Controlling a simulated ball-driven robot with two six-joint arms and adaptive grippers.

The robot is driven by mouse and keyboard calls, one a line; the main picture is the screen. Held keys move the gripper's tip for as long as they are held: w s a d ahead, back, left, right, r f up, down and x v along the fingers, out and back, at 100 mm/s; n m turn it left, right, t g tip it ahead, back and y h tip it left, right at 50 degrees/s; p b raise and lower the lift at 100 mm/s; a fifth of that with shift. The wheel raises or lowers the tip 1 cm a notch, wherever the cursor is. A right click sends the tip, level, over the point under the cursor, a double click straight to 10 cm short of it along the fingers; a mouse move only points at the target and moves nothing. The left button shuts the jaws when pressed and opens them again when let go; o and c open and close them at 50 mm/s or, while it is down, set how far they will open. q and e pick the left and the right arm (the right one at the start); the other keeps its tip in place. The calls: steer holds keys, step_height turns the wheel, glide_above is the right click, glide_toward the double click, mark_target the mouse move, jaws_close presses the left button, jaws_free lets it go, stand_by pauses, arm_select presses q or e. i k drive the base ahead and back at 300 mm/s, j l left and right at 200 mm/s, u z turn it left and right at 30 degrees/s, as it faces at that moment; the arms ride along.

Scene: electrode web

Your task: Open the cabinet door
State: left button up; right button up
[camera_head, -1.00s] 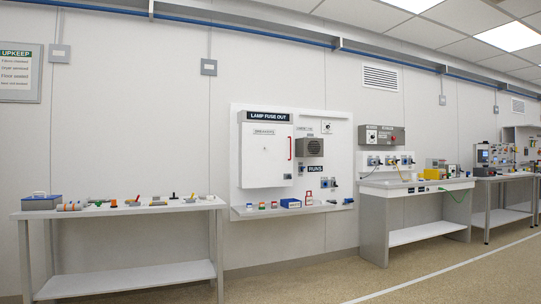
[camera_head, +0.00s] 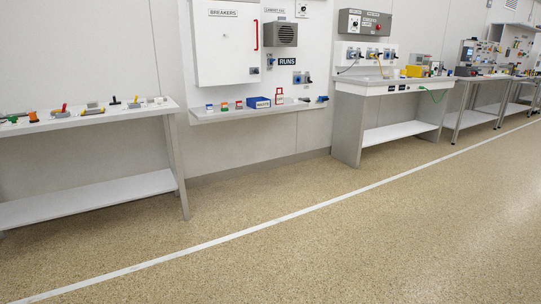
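A red vertical handle (camera_head: 257,35) is on the door's right side. Neither of my grippers shows in the view.
A shelf (camera_head: 225,117) below the cabinet holds small coloured parts and a blue box (camera_head: 258,102). A white bench (camera_head: 150,113) stands at the left, a workbench (camera_head: 372,88) at the right. The speckled floor (camera_head: 330,240) in front is clear, with a white line across it.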

mark_target(231, 44)
steer(key=i, duration=1.35)
steer(key=i+u, duration=0.1)
steer(key=i, duration=1.3)
